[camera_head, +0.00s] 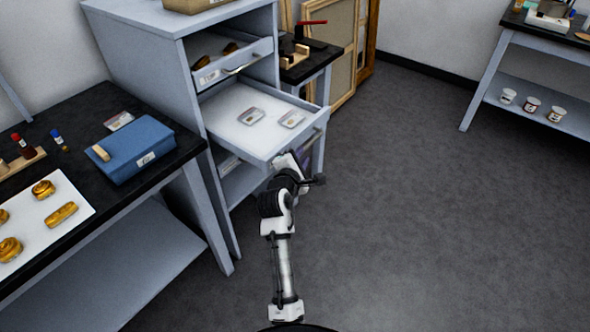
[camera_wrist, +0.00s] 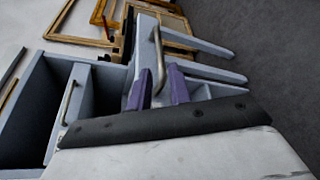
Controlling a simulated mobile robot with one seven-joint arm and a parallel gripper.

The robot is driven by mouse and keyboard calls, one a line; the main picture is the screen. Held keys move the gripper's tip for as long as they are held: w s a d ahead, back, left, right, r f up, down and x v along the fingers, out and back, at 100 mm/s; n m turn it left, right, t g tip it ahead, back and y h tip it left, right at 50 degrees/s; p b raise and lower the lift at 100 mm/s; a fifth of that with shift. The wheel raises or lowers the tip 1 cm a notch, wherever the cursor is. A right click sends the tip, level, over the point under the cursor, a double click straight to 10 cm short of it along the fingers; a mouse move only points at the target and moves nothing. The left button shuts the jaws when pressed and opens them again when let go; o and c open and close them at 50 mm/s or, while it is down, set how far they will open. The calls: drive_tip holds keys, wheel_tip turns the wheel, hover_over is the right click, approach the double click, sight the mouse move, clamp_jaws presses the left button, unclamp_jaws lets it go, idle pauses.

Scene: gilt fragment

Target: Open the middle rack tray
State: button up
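The middle rack tray (camera_head: 232,118) is pulled well out of the grey rack (camera_head: 160,60) in the head view. Two small clear packets (camera_head: 250,116) (camera_head: 291,119) lie in it. Its metal handle (camera_wrist: 158,60) shows in the wrist view, and the handle's near end lies between the two purple fingers of my gripper (camera_wrist: 160,88). The fingers stand apart, with a gap beside the handle; contact with it cannot be told. In the head view, my gripper (camera_head: 302,156) is at the tray's front, mostly hidden by my arm.
The top tray (camera_head: 232,66) is slightly out and holds dark brown pieces. A black-topped table (camera_head: 95,105) with a blue box (camera_head: 135,150) and a white board (camera_head: 68,208) stands at left. Framed panels (camera_head: 340,40) lean behind the rack. The floor at right is clear.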

drive_tip(key=v, duration=0.6)
drive_tip(key=shift+b, duration=0.35)
